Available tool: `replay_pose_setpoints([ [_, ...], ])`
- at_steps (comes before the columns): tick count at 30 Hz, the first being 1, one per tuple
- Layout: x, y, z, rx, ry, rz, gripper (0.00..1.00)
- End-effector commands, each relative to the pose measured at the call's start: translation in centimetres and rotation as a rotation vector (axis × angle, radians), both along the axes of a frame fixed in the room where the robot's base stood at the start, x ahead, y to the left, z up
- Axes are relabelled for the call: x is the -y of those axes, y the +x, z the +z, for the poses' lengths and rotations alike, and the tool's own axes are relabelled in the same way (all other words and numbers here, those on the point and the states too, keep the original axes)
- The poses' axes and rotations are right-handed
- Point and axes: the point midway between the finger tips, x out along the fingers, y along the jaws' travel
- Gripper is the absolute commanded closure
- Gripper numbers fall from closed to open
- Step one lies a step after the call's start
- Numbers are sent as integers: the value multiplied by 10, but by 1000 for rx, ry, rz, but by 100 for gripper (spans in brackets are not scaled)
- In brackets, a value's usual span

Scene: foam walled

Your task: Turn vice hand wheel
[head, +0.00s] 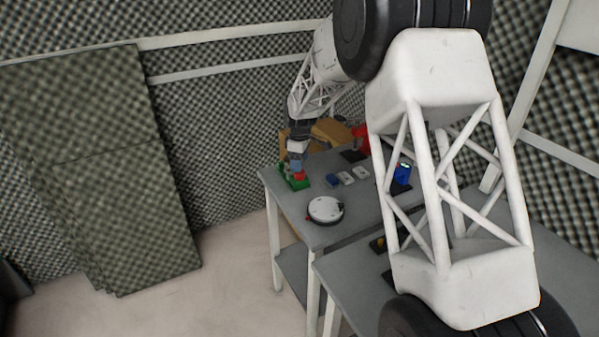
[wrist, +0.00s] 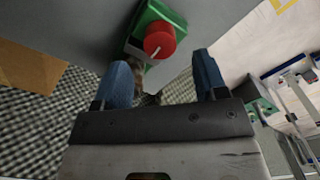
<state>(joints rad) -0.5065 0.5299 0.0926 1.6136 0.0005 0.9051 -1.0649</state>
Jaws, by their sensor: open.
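A green block (wrist: 150,22) with a round red knob or wheel (wrist: 159,40) on it lies ahead of my gripper in the wrist view; it looks like the vice with its hand wheel, though I cannot be sure. My gripper (wrist: 162,60) is open, its two blue fingers apart, with the red wheel just beyond the fingertips and roughly between them. In the head view, my gripper (head: 297,167) points down at the table's left corner, over the green block (head: 294,184) and the red wheel (head: 299,175). Whether a finger touches the wheel cannot be told.
A round white disc-shaped thing (head: 325,209) sits on the grey table (head: 345,237) near its front. Small blue (head: 333,180) and white (head: 361,172) items lie right of my gripper. A red object (head: 361,138) and a tan box (head: 333,130) stand behind. Foam panels (head: 95,165) lean at left.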

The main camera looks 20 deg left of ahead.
Motion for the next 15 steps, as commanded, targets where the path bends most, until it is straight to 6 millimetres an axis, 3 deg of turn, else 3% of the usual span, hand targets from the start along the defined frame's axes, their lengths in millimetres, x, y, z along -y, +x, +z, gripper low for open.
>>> replay_pose_setpoints([
  [9,0,0,-37,-2,-1,0,34],
  [15,0,0,-46,0,1,0,34],
])
